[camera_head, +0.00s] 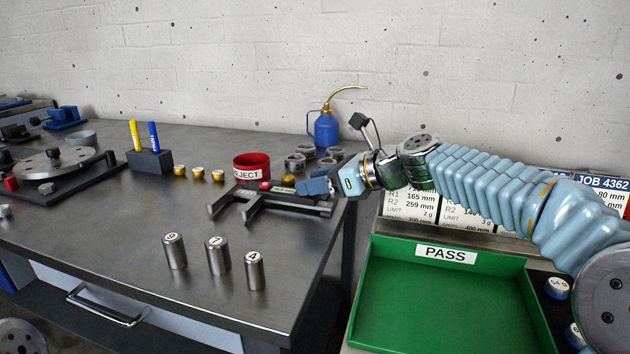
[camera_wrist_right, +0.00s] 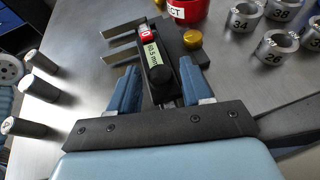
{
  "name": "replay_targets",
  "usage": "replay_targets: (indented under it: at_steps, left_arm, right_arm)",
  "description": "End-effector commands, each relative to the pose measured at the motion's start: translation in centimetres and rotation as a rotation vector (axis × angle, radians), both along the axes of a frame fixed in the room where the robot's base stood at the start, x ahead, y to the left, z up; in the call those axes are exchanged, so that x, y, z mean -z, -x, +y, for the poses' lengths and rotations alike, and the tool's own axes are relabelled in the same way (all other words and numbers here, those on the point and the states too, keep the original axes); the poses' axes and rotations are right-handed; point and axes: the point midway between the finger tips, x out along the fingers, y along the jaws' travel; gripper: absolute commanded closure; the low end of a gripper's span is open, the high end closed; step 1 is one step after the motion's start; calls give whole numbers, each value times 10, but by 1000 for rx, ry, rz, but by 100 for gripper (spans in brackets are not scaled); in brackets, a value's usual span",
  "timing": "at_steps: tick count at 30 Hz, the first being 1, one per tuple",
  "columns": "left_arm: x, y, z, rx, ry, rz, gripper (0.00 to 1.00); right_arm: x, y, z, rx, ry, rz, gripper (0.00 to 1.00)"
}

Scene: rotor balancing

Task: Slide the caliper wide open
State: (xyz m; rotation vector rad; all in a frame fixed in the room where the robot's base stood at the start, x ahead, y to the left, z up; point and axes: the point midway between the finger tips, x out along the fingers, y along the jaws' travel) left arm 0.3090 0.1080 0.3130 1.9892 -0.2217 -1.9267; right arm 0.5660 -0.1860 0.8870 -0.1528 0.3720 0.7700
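The caliper (camera_head: 290,203) lies on the grey table near its right edge, its two jaws pointing left with a gap between them. My right gripper (camera_head: 316,187) is at the caliper's slider end. My left gripper is out of view.
A red REJECT bin (camera_head: 252,168), brass weights (camera_head: 198,173) and several steel rings (camera_head: 295,161) stand behind the caliper. Several steel cylinders (camera_head: 217,256) stand in front. A blue oil can (camera_head: 326,130) is at the back. A green PASS tray (camera_head: 445,300) is at the right.

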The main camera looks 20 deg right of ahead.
Motion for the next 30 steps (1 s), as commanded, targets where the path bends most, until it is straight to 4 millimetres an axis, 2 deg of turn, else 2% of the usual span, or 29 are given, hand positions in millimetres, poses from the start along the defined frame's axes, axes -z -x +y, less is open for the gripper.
replay_targets:
  at_steps: [9,13,24,30]
  left_arm:
    - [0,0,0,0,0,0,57]
    - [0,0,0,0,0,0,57]
    - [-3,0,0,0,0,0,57]
    - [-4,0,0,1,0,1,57]
  right_arm:
    - [0,0,0,0,0,0,45]
    - [-5,7,-8,2,1,-1,45]
    - [-38,63,-64,3,1,-2,45]
    - [-49,84,-84,2,1,-1,45]
